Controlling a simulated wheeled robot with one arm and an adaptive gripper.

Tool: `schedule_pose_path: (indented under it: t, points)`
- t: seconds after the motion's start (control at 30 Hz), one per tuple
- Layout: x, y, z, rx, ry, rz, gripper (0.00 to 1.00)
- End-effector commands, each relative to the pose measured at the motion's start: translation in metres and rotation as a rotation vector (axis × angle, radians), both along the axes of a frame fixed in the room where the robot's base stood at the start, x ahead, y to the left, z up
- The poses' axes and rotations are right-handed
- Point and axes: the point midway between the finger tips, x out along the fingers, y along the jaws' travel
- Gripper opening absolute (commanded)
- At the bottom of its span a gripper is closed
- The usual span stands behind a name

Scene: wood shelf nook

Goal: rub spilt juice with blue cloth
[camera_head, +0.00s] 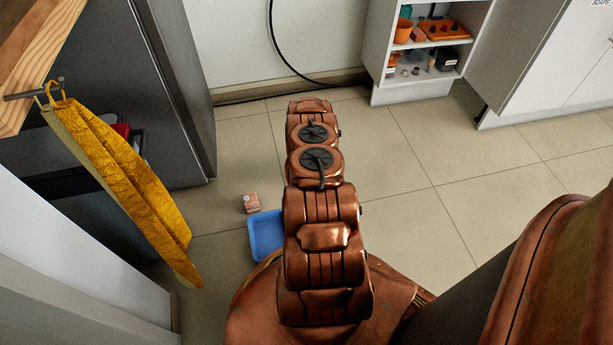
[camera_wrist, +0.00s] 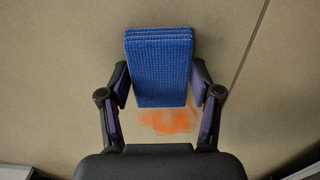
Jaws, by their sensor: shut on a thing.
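In the wrist view, a folded blue cloth (camera_wrist: 160,70) with a woven texture sits between the two fingers of my gripper (camera_wrist: 161,88). My gripper is shut on it, a finger pad at each side. An orange patch of spilt juice (camera_wrist: 170,121) shows on the beige tiled floor, just below the cloth's lower edge in the picture. Part of the patch may be hidden behind the cloth. I cannot tell whether the cloth touches the floor. In the head view my arm hides the gripper, the cloth and the spill.
A blue tray (camera_head: 266,234) and a small pinkish box (camera_head: 251,203) are on the floor left of my arm. A yellow towel (camera_head: 128,180) hangs from a hook at the left. An open white shelf (camera_head: 425,85) holds an orange pot and tray. Floor at the right is clear.

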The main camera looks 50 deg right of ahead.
Motion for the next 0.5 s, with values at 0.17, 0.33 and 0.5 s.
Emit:
schedule_pose_path:
  t: [0.17,0.33,0.5]
  points:
    - [0.009,0.011,0.001,0.002,0.001,0.003,0.36]
    - [0.013,0.015,0.002,-0.001,-0.001,0.002,0.36]
    - [0.018,0.011,0.000,-0.002,-0.002,0.001,0.36]
